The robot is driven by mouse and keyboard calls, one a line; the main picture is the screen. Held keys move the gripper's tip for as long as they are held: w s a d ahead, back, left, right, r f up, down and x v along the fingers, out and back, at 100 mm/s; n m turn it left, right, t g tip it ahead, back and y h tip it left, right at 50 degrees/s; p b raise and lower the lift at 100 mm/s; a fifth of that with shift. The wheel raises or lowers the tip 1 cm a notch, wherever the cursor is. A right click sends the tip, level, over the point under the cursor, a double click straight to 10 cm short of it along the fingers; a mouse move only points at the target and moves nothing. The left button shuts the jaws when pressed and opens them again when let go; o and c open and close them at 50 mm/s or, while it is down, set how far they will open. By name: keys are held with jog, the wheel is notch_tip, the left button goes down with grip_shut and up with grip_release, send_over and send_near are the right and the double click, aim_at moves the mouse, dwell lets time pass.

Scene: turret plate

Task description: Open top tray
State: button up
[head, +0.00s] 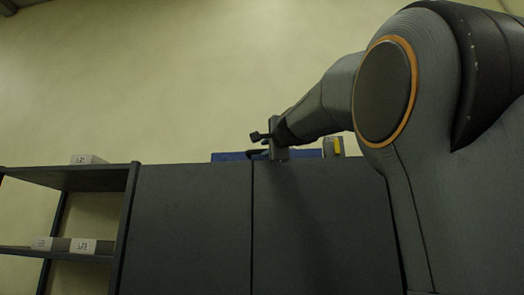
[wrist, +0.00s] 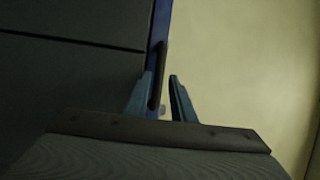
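A blue tray (head: 229,156) shows as a low strip along the top of the dark cabinet; most of it is hidden behind the cabinet edge and my gripper. In the wrist view its blue edge (wrist: 163,25) runs beside the dark cabinet front. A dark bar-like handle (wrist: 157,72) stands at this edge. My gripper (wrist: 160,88) is open, its two fingers apart with the handle's near end between or just in front of them, closer to the left finger. Whether they touch is unclear. In the head view my gripper (head: 259,145) is over the cabinet top at the tray.
The dark two-door cabinet (head: 193,225) fills the middle below my arm. A grey box with a yellow patch (head: 334,147) stands on top, to the right. A shelf rack (head: 75,179) with several small labelled boxes is at the left. A plain wall rises behind.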

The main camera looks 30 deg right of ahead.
aim_at(262, 151)
jog(key=shift+p+x, duration=1.2)
jog(key=shift+x, duration=1.8)
jog(key=shift+f, duration=0.1)
grip_shut()
